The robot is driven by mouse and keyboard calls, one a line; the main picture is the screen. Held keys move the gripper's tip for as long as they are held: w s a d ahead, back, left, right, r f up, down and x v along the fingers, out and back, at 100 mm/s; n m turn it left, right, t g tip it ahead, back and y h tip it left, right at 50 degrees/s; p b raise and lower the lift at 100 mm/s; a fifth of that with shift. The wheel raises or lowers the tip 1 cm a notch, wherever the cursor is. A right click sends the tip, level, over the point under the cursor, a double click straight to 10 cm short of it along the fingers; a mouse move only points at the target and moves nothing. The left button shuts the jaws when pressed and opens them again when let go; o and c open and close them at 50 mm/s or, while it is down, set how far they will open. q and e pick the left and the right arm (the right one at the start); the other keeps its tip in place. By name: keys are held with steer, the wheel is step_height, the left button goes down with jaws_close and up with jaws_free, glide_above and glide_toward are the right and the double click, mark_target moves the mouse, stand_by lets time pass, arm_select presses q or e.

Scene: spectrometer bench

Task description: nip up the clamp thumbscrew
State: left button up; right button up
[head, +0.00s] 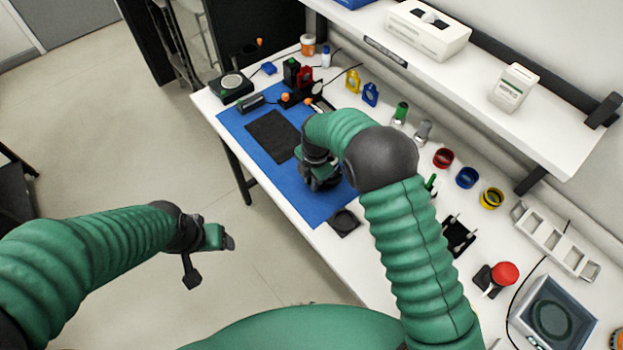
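Small orange knobs sit on dark fixtures at the far end of the blue mat (310,208). I cannot tell which is the clamp thumbscrew. My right gripper (320,182) is low over the mat's right part, nearer to me than the knobs. Its forearm and wrist hide much of it, and its fingertips are not clear. My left gripper (209,262) is over the floor, left of the bench, with its fingers apart and nothing between them.
A black pad (272,136) lies on the mat. Yellow and blue tags (370,94), green-topped parts and coloured rings (467,177) stand along the back. A shelf (470,80) overhangs the bench's rear. A red button (505,273) is at the near right.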

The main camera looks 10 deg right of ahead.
steer(key=shift+r, duration=0.1)
jaws_close()
steer(key=shift+d, duration=0.15)
steer(key=shift+d+t+b, duration=0.1)
steer(key=shift+t+b, duration=0.3)
steer(key=shift+b, duration=0.25)
steer(key=shift+s+y, duration=0.1)
steer(key=shift+y, duration=0.3)
steer(key=shift+r, duration=0.1)
steer(key=o, duration=0.6)
jaws_free()
